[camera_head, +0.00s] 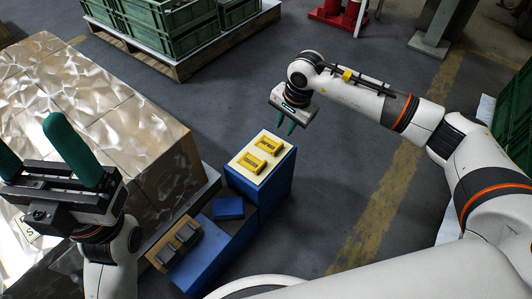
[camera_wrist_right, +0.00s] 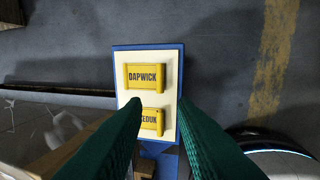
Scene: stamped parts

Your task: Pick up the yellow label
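Two yellow labels lie on the cream top of a blue stand (camera_head: 240,178). The farther label (camera_head: 270,146) reads DAPWICK in the right wrist view (camera_wrist_right: 147,77). The nearer label (camera_head: 252,163) shows in part in the right wrist view (camera_wrist_right: 152,121), its left end hidden by a green finger; the visible letters look like "CEDUK". My right gripper (camera_head: 285,127) is open and empty, above and apart from the labels near the stand's far right side; its fingers frame the view (camera_wrist_right: 161,104). My left gripper (camera_head: 28,132) is open and empty at the left.
A small blue block (camera_head: 228,208) and a wooden holder with dark grey parts (camera_head: 176,243) are in front of the stand. Wrapped cartons (camera_head: 140,130) fill the left. Green crates (camera_head: 180,27) stand on a pallet at the back. The floor right of the stand is clear.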

